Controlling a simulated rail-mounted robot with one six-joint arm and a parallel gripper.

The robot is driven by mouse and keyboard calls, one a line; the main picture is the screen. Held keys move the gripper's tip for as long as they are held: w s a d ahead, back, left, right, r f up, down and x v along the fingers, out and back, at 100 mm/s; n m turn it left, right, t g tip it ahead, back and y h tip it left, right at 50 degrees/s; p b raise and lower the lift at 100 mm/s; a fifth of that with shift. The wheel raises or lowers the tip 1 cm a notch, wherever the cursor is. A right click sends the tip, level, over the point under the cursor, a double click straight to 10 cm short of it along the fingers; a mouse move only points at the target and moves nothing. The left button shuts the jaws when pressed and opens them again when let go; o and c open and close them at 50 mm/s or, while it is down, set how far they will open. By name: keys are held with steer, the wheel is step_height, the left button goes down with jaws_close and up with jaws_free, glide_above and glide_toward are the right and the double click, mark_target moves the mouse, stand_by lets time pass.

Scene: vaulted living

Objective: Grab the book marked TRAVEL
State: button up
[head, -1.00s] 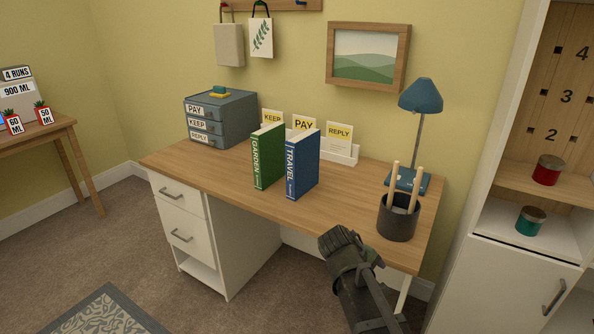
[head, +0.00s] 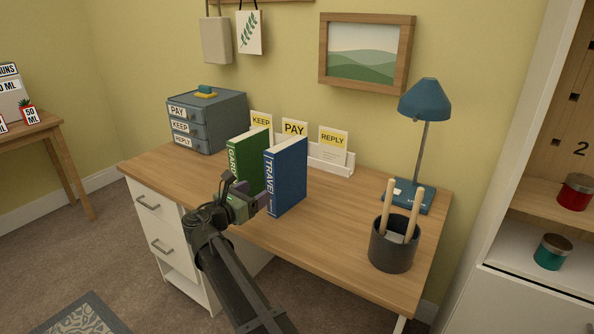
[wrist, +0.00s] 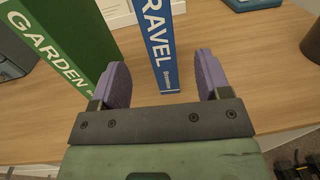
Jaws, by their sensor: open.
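The blue book marked TRAVEL (head: 287,176) stands upright on the desk, spine toward me. The green book marked GARDEN (head: 246,158) stands upright close to its left. My gripper (head: 254,197) is in front of the spines at the desk's front edge. In the wrist view my gripper (wrist: 159,80) is open, its two purple fingers apart. The TRAVEL spine (wrist: 159,45) shows between the fingers, ahead of the palm, nothing held. The left finger is near the GARDEN book (wrist: 58,45). Whether a finger touches either book I cannot tell.
The wooden desk (head: 330,228) has clear room right of the TRAVEL book. A dark cup (head: 392,245) with sticks and a blue lamp (head: 424,100) stand farther right. A grey drawer box (head: 205,120) and a white card holder (head: 331,165) stand behind.

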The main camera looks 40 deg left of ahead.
mark_target(278, 178)
steer(key=w, duration=1)
steer(key=shift+w+d, duration=0.15)
steer(key=shift+d, duration=0.1)
jaws_close()
